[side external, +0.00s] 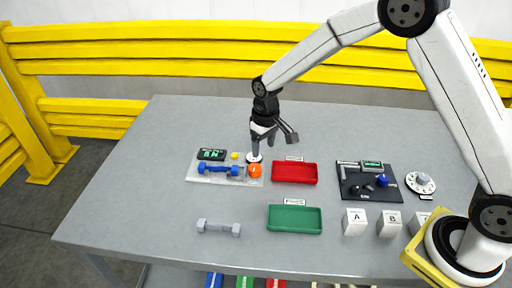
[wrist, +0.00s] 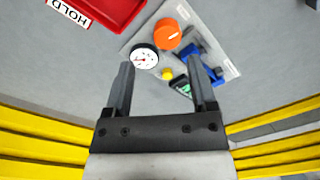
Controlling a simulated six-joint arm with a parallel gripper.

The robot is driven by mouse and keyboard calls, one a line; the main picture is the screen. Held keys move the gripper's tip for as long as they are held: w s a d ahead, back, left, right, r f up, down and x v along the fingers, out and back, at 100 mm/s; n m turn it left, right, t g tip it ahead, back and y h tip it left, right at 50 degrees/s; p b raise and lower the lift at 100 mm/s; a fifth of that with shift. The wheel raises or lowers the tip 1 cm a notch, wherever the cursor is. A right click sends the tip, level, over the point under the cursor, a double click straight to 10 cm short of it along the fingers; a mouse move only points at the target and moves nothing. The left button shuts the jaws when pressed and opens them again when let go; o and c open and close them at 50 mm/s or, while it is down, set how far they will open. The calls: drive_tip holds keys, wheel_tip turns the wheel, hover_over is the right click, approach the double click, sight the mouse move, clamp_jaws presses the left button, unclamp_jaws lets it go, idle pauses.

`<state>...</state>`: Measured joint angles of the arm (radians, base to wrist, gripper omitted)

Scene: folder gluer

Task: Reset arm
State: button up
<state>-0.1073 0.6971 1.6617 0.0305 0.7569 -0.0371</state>
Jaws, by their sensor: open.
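My gripper (side external: 264,146) is above the grey table near the right end of a light panel (side external: 208,179). In the wrist view its two fingers (wrist: 166,80) are apart with nothing between their tips. The panel carries an orange knob (wrist: 168,34), a round white gauge (wrist: 145,57), a yellow button (wrist: 167,74), a blue part (wrist: 190,52) and a green display (side external: 211,154). The gauge is partly behind my gripper in the side view. I cannot tell from these views whether a fingertip touches the panel.
A red tray (side external: 294,173) labelled HOLD and a green tray (side external: 295,219) lie right of the panel. A grey dumbbell-shaped part (side external: 219,228) lies in front. A black panel (side external: 368,181), white dial (side external: 421,183) and blocks A (side external: 356,222) and B (side external: 390,224) stand right. Yellow rails (side external: 180,50) run behind.

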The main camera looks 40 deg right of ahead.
drive_tip(key=s+d+r+t, duration=0.1)
drive_tip(key=s+d+r, duration=0.1)
drive_tip(key=s, duration=0.8)
drive_tip(key=s+d+r+m+t, duration=0.1)
drive_tip(key=s+d+r, duration=0.2)
drive_tip(key=s, duration=0.7)
drive_tip(key=shift+s+d, duration=0.3)
drive_tip(key=shift+s, duration=0.1)
